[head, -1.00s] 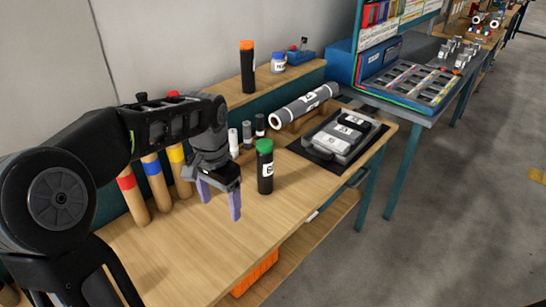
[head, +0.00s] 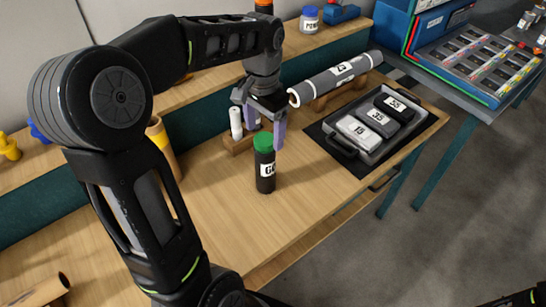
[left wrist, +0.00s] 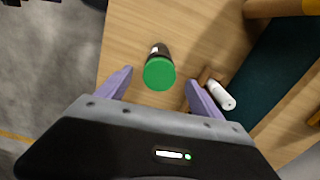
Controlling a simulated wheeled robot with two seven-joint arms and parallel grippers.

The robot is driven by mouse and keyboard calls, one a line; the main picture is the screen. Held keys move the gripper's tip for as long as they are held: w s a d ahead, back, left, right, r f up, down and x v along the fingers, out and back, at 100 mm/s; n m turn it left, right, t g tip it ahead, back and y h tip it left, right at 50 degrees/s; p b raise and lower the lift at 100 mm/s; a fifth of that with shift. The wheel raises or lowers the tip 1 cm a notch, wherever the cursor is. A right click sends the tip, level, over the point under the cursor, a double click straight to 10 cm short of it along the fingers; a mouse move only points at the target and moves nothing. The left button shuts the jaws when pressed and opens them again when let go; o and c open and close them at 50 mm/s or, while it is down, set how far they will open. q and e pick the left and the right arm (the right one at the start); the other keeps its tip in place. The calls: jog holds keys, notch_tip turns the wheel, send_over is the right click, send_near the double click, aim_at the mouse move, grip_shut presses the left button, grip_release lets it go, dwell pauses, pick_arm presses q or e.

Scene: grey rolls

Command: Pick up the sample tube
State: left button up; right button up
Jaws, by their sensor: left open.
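A black tube with a green cap and a white label (head: 265,172) stands upright on the wooden table. My left gripper (head: 264,128) is open, its purple fingers at the height of the green cap in the head view. In the left wrist view the green cap (left wrist: 159,73) lies between the two open fingertips (left wrist: 159,79), with nothing gripped. A small white tube (head: 236,122) stands in a wooden rack behind it, and it also shows in the left wrist view (left wrist: 222,96).
A grey roll (head: 335,80) lies on wooden supports behind. A tray with numbered blocks (head: 345,152) sits to the right on a black mat. A white jar with a blue lid (head: 309,20) stands on the back shelf.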

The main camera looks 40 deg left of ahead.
aim_at(264, 139)
pick_arm(q)
jog(key=shift+s, duration=0.15)
jog(key=shift+f, duration=1.25)
jog(key=shift+f, duration=0.1)
jog(key=shift+f+p, duration=0.3)
jog(key=shift+p, duration=0.1)
notch_tip(264, 139, down, 4)
jog(key=shift+f+p, duration=0.25)
jog(key=shift+p, duration=0.3)
jog(key=shift+c, duration=0.5)
grip_shut()
